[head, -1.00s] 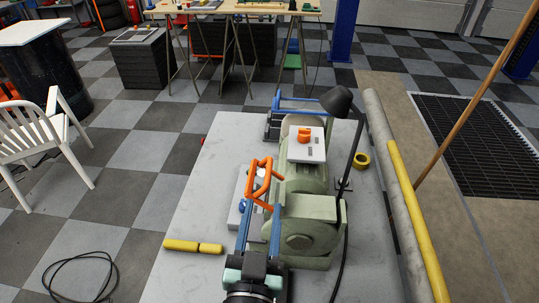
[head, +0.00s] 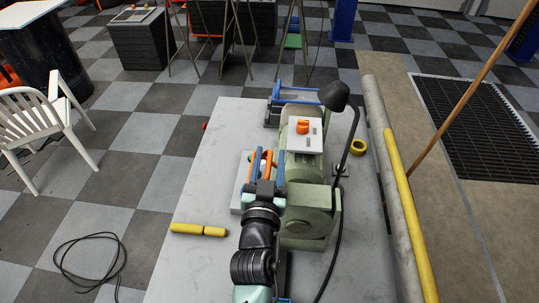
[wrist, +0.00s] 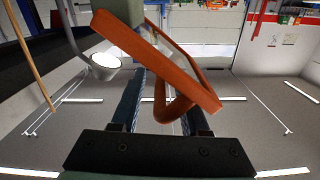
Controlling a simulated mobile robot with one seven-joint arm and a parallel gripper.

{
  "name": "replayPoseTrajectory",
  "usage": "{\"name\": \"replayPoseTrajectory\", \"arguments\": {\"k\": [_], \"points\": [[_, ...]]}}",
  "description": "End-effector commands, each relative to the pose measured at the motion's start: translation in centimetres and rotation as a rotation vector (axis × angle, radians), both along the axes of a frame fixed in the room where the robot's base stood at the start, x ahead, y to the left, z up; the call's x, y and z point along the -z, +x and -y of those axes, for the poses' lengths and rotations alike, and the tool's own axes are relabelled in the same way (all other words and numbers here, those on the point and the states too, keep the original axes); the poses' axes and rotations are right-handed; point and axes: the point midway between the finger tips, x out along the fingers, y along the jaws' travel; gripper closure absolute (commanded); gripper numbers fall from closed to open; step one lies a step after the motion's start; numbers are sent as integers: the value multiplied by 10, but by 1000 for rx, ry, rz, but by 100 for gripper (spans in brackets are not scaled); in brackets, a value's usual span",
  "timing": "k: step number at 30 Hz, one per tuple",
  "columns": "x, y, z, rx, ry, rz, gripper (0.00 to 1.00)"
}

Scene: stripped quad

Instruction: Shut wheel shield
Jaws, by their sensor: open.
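A green bench grinder (head: 307,219) stands on the grey bench. Its wheel shield, an orange frame (head: 268,162), stands raised at the grinder's left side, partly hidden by my gripper. My gripper (head: 267,159) is open, with its two blue fingers at the shield. In the wrist view the orange shield (wrist: 165,62) crosses close in front, and its orange loop shows between the blue fingers of my gripper (wrist: 163,82). Whether a finger touches it I cannot tell. The wheel is hidden.
A black lamp (head: 334,96) on a thin stem and an orange switch on a white box (head: 305,140) are close by.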

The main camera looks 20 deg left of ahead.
Motion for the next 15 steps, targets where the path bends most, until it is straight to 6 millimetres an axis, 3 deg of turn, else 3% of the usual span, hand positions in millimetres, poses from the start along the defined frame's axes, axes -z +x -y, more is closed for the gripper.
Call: {"name": "replayPoseTrajectory", "arguments": {"k": [5,12,15], "points": [[0,0,0,0,0,1,55],[0,0,1,1,-1,0,97],[0,0,1,2,-1,0,100]]}}
